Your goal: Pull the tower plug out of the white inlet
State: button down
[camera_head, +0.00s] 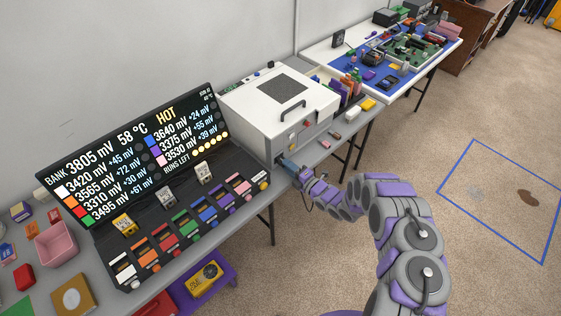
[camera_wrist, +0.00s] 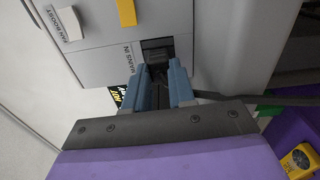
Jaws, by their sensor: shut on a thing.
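The white machine (camera_head: 262,118) stands on the grey bench. In the wrist view its light panel (camera_wrist: 105,65) carries a "MAINS IN" label beside a dark inlet (camera_wrist: 157,43). The black plug (camera_wrist: 158,72) sits at this inlet, between my blue fingers; how deep it sits is hard to tell. My gripper (camera_wrist: 162,88) is shut on the plug, fingertips close to the panel. In the head view my gripper (camera_head: 288,166) is at the machine's lower front corner, and the plug is hidden there. A dark cable (camera_wrist: 255,100) runs off to the right from behind my gripper.
A black display (camera_head: 135,150) and a row of coloured modules (camera_head: 185,232) stand left of the machine. Small blocks (camera_head: 335,135) lie on the bench to its right. A second table (camera_head: 425,75) with electronics is farther back. The carpet at right is open.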

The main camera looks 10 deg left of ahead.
jog(key=shift+s+d, duration=0.1)
jog(key=shift+d, duration=0.05)
jog(key=shift+s+d, duration=0.2)
jog(key=shift+d, duration=0.05)
jog(key=shift+d+b, duration=0.15)
jog(key=shift+b, duration=0.2)
jog(key=b+v, duration=0.2)
jog(key=v, duration=0.2)
jog(key=shift+s+d, duration=0.1)
jog(key=shift+s, duration=0.1)
jog(key=shift+s+d, duration=0.1)
jog(key=shift+d, duration=0.05)
dwell(0.3)
jog(key=s+d+r+b, duration=0.3)
jog(key=d, duration=0.1)
jog(key=shift+s+d, duration=0.25)
jog(key=shift+r, duration=0.1)
dwell(0.4)
